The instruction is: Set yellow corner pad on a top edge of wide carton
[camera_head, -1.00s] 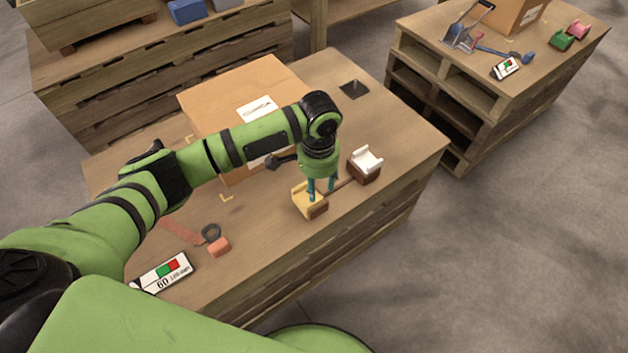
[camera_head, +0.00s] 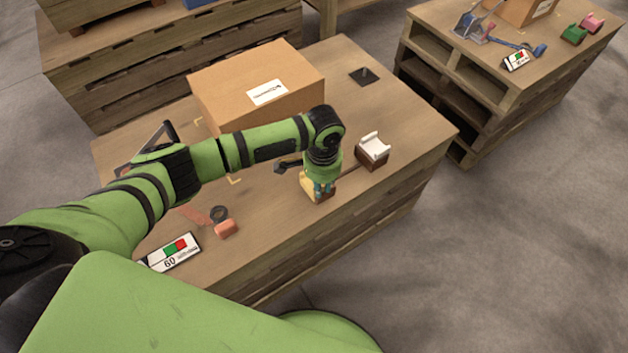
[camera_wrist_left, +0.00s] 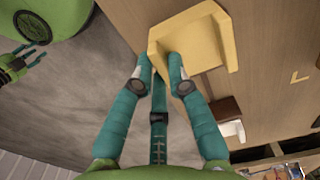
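The yellow corner pad (camera_wrist_left: 208,38) is an L-shaped piece on a brown block at the table's near right side; it also shows in the head view (camera_head: 308,187), partly covered by my gripper. My left gripper (camera_wrist_left: 160,62) points down at it, its fingers close together on either side of one pad wall, and looks shut on it. The same gripper shows in the head view (camera_head: 323,188). The wide carton (camera_head: 255,88) is a closed brown box with a white label, behind my left arm. My right gripper (camera_wrist_left: 36,54) shows small in the wrist view, fingers apart and empty.
A white corner pad (camera_head: 374,146) sits on a brown block to the right. A black plate with a pin (camera_head: 364,76), a sign (camera_head: 173,251), an orange block (camera_head: 226,229) and a dark ring (camera_head: 219,213) lie on the table.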

